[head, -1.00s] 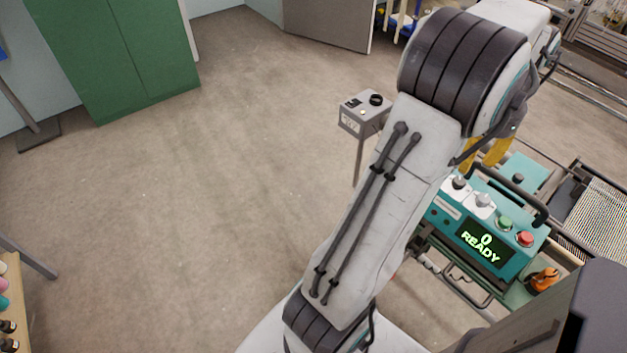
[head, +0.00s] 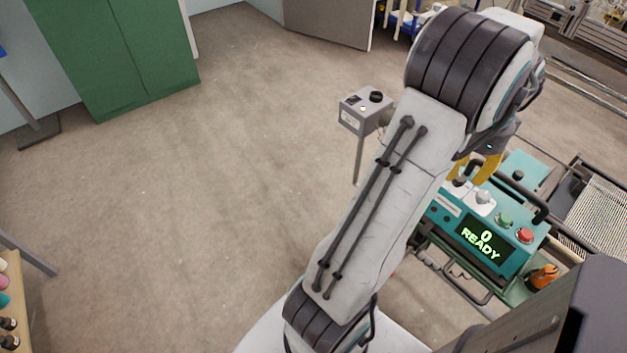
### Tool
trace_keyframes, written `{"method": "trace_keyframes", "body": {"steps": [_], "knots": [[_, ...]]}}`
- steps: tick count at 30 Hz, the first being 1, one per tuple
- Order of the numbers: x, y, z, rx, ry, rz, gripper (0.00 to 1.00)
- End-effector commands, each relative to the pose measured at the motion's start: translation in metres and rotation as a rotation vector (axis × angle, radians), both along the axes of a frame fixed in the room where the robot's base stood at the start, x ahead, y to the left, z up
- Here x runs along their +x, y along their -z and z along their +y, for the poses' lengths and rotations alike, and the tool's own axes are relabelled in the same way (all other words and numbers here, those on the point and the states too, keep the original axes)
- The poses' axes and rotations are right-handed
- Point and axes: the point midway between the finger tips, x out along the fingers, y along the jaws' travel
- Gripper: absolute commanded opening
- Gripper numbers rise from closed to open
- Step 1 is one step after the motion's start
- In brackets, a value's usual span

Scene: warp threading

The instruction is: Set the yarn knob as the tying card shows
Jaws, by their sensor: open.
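The teal control panel (head: 515,266) stands at the right, with a lit display (head: 482,241) reading "0 READY". Two knobs sit on white plates at its upper left: a dark one (head: 459,183) and a grey one (head: 483,197). I cannot read which is the yarn knob. My gripper (head: 467,181) has yellow fingers pointing down at the dark knob, one finger on each side of it in the picture. The fingers are open. Whether they touch the knob I cannot tell. My arm hides part of the panel's left side. I cannot make out a tying card.
A green button (head: 504,219) and a red button (head: 525,235) sit right of the knobs. A black handle bar runs behind them. A grey box on a post (head: 365,110) stands left of my arm. A green cabinet (head: 110,50) is far left. The floor between is clear.

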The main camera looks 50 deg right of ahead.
Motion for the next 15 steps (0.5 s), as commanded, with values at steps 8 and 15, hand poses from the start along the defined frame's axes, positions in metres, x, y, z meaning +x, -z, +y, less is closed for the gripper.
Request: {"method": "trace_keyframes", "body": {"steps": [8,15], "knots": [[0.0,-0.051,0.0,-0.002,-0.003,0.0,0.38],[0.002,-0.045,0.003,-0.006,-0.229,0.002,0.38]]}}
